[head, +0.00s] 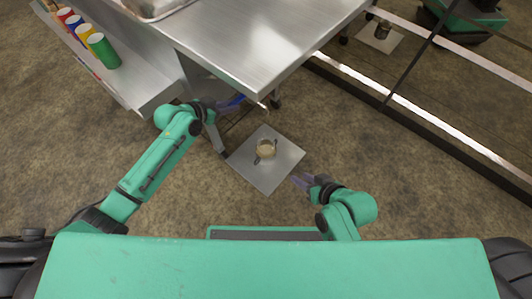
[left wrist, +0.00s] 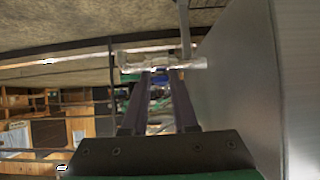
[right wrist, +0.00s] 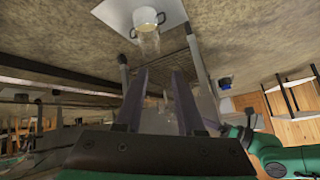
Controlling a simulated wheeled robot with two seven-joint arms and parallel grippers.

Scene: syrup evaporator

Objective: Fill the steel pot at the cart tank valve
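The steel pot (head: 265,152) stands upright on a square metal plate (head: 265,181) on the floor, below the cart tank's edge. Its inside looks pale tan. In the right wrist view, where the scene appears inverted, the pot (right wrist: 147,19) has a faint translucent streak at its mouth, like a thin stream. The valve (left wrist: 190,64) crosses ahead of my left fingers in the left wrist view. My left gripper (head: 234,103) is at the blue valve handle, its fingers close together with blue between the tips. My right gripper (head: 301,182) is open and empty, right of the pot and apart from it.
The steel cart top (head: 255,45) overhangs behind the pot. A side shelf (head: 150,82) at left bears several coloured cans (head: 103,50). Bare floor lies right of the plate.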

